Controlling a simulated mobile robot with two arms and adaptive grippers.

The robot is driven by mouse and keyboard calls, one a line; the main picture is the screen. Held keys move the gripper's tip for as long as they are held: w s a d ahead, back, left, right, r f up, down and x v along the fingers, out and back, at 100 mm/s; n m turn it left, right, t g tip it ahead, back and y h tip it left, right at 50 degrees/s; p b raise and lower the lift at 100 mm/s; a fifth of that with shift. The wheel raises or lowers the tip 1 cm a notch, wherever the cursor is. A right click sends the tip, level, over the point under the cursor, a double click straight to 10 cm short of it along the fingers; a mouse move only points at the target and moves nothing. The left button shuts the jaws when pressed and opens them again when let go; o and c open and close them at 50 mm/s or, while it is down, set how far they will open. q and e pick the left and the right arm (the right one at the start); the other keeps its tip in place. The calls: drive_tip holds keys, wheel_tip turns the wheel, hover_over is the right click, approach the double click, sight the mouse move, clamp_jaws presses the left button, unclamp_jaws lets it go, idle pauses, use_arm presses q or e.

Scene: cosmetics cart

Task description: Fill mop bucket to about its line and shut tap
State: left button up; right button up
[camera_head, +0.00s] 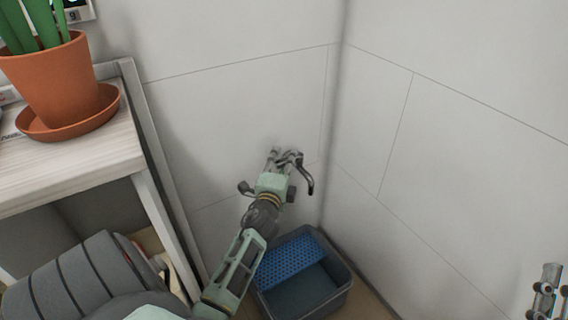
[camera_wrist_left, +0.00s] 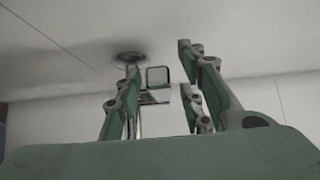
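The mop bucket (camera_head: 337,300) is a grey-blue tub on the floor in the corner, with a blue perforated insert (camera_head: 291,262) across its far left part. I cannot tell whether it holds water, and its fill line does not show. The metal tap (camera_head: 308,184) is on the wall above it, its spout curving down at the right; no stream shows. My left gripper (camera_head: 281,160) is at the tap and partly hides it. In the wrist view its fingers (camera_wrist_left: 168,95) are apart, with the tap's square part (camera_wrist_left: 157,77) in the gap. Part of my right gripper (camera_head: 546,290) shows at the lower right edge.
A pale wooden shelf unit (camera_head: 75,165) stands at the left, with a potted plant (camera_head: 65,85) on top and a saucer under the pot. Tiled walls meet in the corner behind the bucket. The space right of the bucket is open.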

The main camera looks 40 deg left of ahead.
use_arm(q)
drive_tip(key=shift+c, duration=0.4)
clamp_jaws()
use_arm(e)
drive_tip(key=shift+s, duration=0.1)
